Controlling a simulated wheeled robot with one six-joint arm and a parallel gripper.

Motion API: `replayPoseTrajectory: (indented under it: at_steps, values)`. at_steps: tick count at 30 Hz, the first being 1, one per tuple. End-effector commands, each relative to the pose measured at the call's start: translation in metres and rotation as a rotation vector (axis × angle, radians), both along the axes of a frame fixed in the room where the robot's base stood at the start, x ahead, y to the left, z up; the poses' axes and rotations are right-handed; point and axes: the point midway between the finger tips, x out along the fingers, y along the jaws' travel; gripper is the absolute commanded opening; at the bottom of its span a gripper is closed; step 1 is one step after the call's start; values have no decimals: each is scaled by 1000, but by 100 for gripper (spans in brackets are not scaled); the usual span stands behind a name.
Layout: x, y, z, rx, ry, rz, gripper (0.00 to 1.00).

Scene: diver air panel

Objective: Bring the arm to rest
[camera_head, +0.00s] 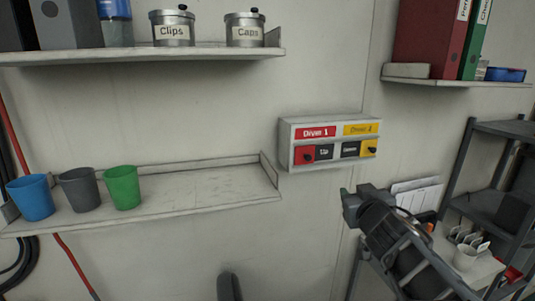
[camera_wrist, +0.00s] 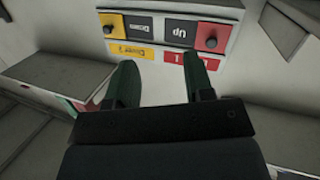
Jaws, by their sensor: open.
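My gripper (camera_head: 345,193) is at the end of my arm at the lower right of the head view, a little below and right of the air panel (camera_head: 329,163) on the wall. In the wrist view my gripper (camera_wrist: 158,68) has two green fingers spread apart with nothing between them. The panel also shows there, upside down (camera_wrist: 165,52), beyond the fingertips. It has a red label (camera_head: 316,132), a yellow label (camera_head: 361,129), a red square with a dark knob (camera_head: 305,154) and a yellow square with a dark knob (camera_head: 369,148). No contact with the panel is visible.
A wall shelf (camera_head: 205,193) left of the panel holds blue, grey and green cups. A higher shelf (camera_head: 130,56) holds tins marked Clips and Caps. A right shelf (camera_head: 450,83) holds binders. A dark rack (camera_head: 505,127) and a white cup (camera_head: 466,257) stand at right.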

Motion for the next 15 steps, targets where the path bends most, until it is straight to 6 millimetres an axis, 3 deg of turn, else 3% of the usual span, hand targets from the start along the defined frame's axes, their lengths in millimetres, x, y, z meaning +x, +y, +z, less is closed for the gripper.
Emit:
replayPoseTrajectory:
  at_steps: [3,6,8,12,15]
  values:
    - [-22,-28,-44,-23,208,-192,48]
    - [-51,-31,-85,-9,432,-271,48]
    - [-71,-24,-109,14,570,-279,48]
    - [-117,7,-152,86,851,-212,48]
    - [-142,32,-168,145,980,-139,48]
